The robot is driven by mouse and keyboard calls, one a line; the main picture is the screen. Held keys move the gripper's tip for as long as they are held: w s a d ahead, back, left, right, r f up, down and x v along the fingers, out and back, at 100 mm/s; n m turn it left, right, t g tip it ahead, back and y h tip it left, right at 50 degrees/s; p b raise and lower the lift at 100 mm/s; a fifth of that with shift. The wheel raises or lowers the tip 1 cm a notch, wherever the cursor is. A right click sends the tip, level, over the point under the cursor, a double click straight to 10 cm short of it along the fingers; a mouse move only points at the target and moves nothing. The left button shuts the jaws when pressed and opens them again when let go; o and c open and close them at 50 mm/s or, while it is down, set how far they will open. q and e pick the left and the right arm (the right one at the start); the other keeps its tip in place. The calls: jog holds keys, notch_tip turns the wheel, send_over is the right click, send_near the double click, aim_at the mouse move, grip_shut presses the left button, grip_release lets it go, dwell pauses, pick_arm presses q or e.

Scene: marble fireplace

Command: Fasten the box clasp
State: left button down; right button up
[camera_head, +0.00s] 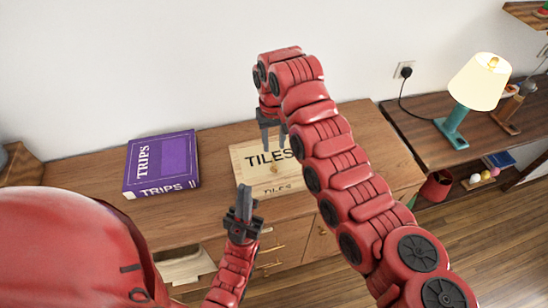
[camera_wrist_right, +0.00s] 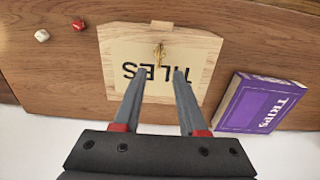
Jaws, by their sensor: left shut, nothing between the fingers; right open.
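A pale wooden box (camera_head: 241,161) marked TILES sits on the cabinet top, its lid looking shut. A small brass clasp (camera_head: 274,169) is at its front edge; the clasp also shows in the right wrist view (camera_wrist_right: 160,54), where I cannot tell if it is fastened. My right gripper (camera_head: 273,143) is open and points down above the box. In the right wrist view its fingertips (camera_wrist_right: 158,73) lie over the lettering, short of the clasp, with nothing between them. My left gripper (camera_head: 243,191) is shut and empty, pointing up, in front of and left of the box.
A purple TRIPS game box (camera_head: 160,165) lies left of the wooden box. A lamp (camera_head: 478,82) stands on the right-hand shelf. The wall is close behind.

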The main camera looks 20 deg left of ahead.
aim_at(274, 163)
notch_tip(274, 163, down, 8)
jog(key=shift+r+p, duration=0.2)
jog(key=shift+p, duration=1)
jog(key=shift+f, duration=0.45)
jog(key=shift+c, duration=0.3)
grip_shut()
